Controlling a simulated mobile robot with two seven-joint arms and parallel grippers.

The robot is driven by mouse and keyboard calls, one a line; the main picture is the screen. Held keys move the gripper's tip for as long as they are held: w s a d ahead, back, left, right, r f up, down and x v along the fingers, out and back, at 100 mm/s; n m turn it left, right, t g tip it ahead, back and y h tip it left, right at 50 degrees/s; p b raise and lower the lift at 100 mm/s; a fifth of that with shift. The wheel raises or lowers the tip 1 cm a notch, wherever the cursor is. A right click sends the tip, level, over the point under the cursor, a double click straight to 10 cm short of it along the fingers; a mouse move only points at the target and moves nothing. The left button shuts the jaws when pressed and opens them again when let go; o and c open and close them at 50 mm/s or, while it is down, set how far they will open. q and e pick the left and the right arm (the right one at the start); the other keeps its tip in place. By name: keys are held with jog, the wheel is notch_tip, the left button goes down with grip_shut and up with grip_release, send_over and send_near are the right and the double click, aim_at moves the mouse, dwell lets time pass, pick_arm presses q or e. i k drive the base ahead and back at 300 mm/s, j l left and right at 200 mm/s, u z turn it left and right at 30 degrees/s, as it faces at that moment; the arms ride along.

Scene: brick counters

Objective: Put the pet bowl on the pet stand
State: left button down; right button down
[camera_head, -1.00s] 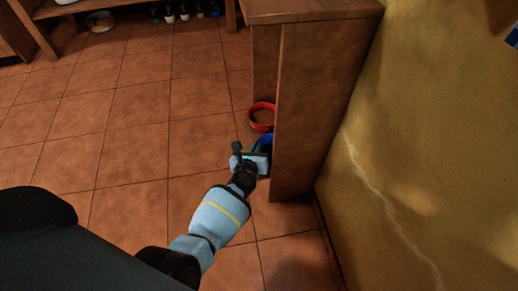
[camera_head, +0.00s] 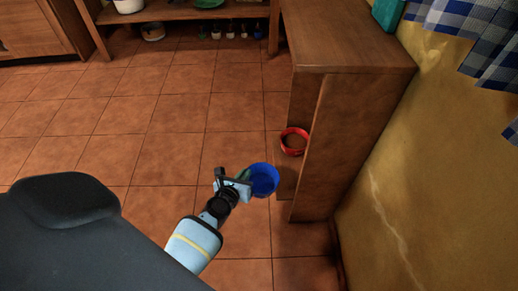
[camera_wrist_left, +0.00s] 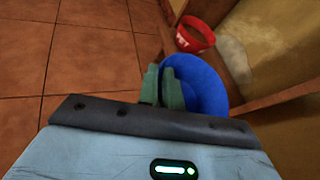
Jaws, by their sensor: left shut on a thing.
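My left gripper (camera_head: 243,177) is shut on the rim of a blue bowl (camera_head: 265,180), holding it in front of the counter's open side. In the left wrist view the blue bowl (camera_wrist_left: 210,85) is beside and beyond the two green-grey fingers (camera_wrist_left: 162,80), partly hidden by them. A red round piece (camera_head: 294,141) with a raised rim and a brown middle sits low beside the counter's end panel. In the left wrist view this red piece (camera_wrist_left: 195,36) bears white lettering that reads PET. I cannot tell whether it is a stand or a second bowl. My right gripper is out of view.
The wooden counter (camera_head: 345,45) and its end panel (camera_head: 330,150) stand just right of the blue bowl. A yellow wall (camera_head: 440,150) lies beyond. Tiled floor (camera_head: 170,130) is clear to the left. A low shelf (camera_head: 175,13) with pots is at the back.

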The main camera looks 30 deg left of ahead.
aim_at(330, 21)
jog(key=i+j+z, duration=0.15)
jog(key=j, duration=0.35)
jog(key=i+j+z, duration=0.15)
jog(key=j, duration=0.35)
jog(key=i+j+z, duration=0.15)
jog(key=j, duration=0.4)
jog(key=j+z, duration=0.15)
jog(key=j, duration=0.35)
